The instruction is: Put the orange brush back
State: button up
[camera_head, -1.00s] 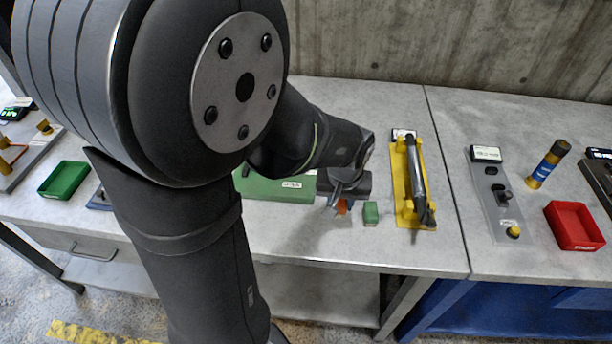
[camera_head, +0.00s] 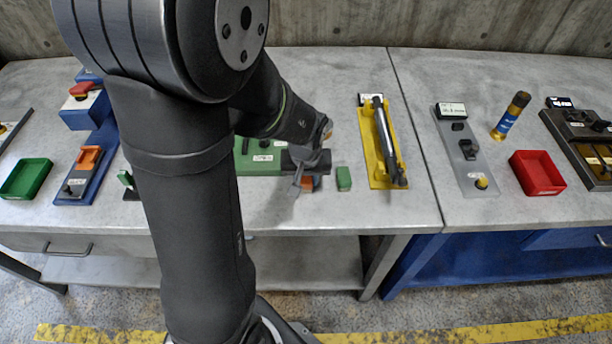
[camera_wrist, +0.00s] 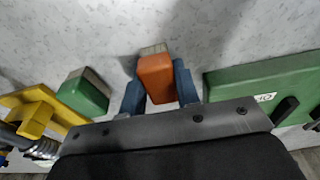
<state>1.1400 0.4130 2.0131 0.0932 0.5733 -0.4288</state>
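The orange brush (camera_wrist: 156,78), an orange block with a pale tan end, is between the two blue fingers of my gripper (camera_wrist: 160,92) in the wrist view. Both fingers appear to touch its sides, so my gripper looks shut on it. In the head view my gripper (camera_head: 308,178) is low over the table, and only a little of the orange brush (camera_head: 308,184) shows below it. I cannot tell whether the brush touches the table. A similar green block (camera_head: 343,179) stands just right of it; it also shows at left in the wrist view (camera_wrist: 84,93).
A green fixture (camera_head: 262,160) lies left of my gripper, partly hidden by my arm. A yellow holder (camera_head: 376,168) with a dark tool stands right of the green block. A blue fixture with an orange part (camera_head: 75,188) and a green tray (camera_head: 26,178) are far left.

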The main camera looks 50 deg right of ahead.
aim_at(306, 183)
jog(key=o, duration=0.4)
jog(key=shift+r, duration=0.1)
jog(key=r, duration=0.4)
jog(key=s+a+r, duration=0.1)
jog(key=r, duration=0.7)
jog(key=shift+s+a, duration=0.15)
jog(key=f, duration=0.4)
jog(key=d+f, duration=0.1)
jog(key=f, duration=0.3)
jog(key=w+f, duration=0.1)
jog(key=f, duration=0.3)
jog(key=shift+w+d+f, duration=0.1)
jog(key=shift+d+f, duration=0.05)
jog(key=shift+f, duration=0.05)
jog(key=shift+d+r, duration=0.1)
jog(key=shift+r, duration=1.3)
jog(key=shift+f, duration=0.15)
